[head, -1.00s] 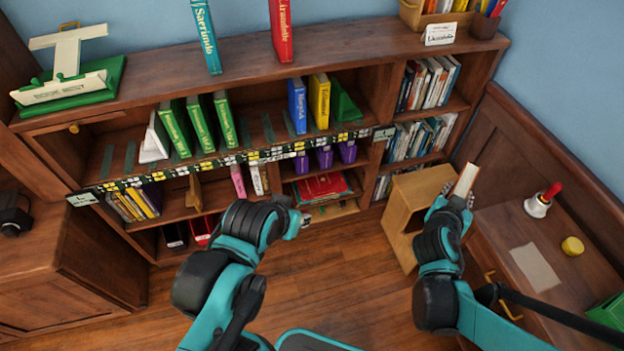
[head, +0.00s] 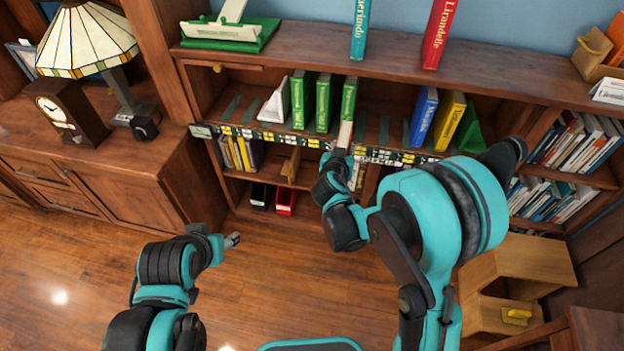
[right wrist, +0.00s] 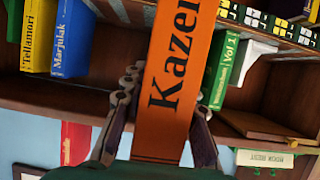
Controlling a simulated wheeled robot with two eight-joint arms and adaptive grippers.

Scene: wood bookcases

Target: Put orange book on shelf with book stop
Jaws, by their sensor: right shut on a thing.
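The orange book (right wrist: 168,125) with black lettering stands between the fingers of my right gripper (right wrist: 160,115), which is shut on it. In the head view the book (head: 345,133) shows a narrow pale edge at the front of the upper shelf, just right of the green books (head: 323,103). My right gripper (head: 336,160) is below it there. A white book stop (head: 277,103) stands left of the green books. A green book stop (head: 470,132) stands right of the yellow book. My left gripper (head: 232,240) is over the floor, its fingers too small to judge.
A blue book (head: 424,118) and the yellow book (head: 450,121) stand further right on this shelf. Between the green and blue books is a gap. A wooden step stool (head: 520,265) stands at the right; a lamp (head: 88,45) stands on the left cabinet.

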